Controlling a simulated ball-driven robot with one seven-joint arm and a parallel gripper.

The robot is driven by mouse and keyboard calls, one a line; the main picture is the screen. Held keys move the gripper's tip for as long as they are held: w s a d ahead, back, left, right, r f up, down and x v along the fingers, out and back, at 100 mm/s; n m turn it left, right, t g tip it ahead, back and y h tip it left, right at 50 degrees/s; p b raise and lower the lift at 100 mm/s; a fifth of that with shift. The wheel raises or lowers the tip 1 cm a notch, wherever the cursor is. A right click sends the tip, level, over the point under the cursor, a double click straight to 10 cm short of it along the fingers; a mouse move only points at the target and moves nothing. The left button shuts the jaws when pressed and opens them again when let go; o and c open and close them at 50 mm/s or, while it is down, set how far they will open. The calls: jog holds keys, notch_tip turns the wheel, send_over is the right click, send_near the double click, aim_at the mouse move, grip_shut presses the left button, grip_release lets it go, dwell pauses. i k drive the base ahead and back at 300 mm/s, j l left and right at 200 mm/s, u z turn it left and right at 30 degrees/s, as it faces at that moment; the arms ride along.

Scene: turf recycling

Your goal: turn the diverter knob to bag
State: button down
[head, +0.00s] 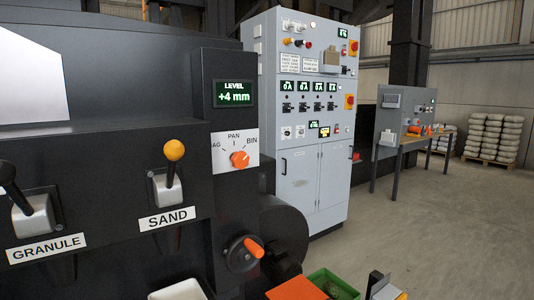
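The diverter knob (240,159) is a round orange knob on a white label plate (222,152) on the dark machine front. The plate reads BAG at the left, its first letter partly cut off by the panel edge, PAN at the top and BIN at the right. The knob seems to be turned to the right, toward BIN, but its pointer is too small to be sure. I cannot make out my gripper in the head view, and nothing touches the knob.
A LEVEL display (234,93) above the knob reads +4 mm. An orange-handled crank (245,252) sits below. A green crate (333,285) is at the bottom. Open floor lies right.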

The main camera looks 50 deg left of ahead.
aim_at(239, 160)
jog(key=i+u, duration=0.4)
jog(key=i+l+u, duration=0.5)
jog(key=u, duration=0.25)
jog(key=i+l+u, duration=0.4)
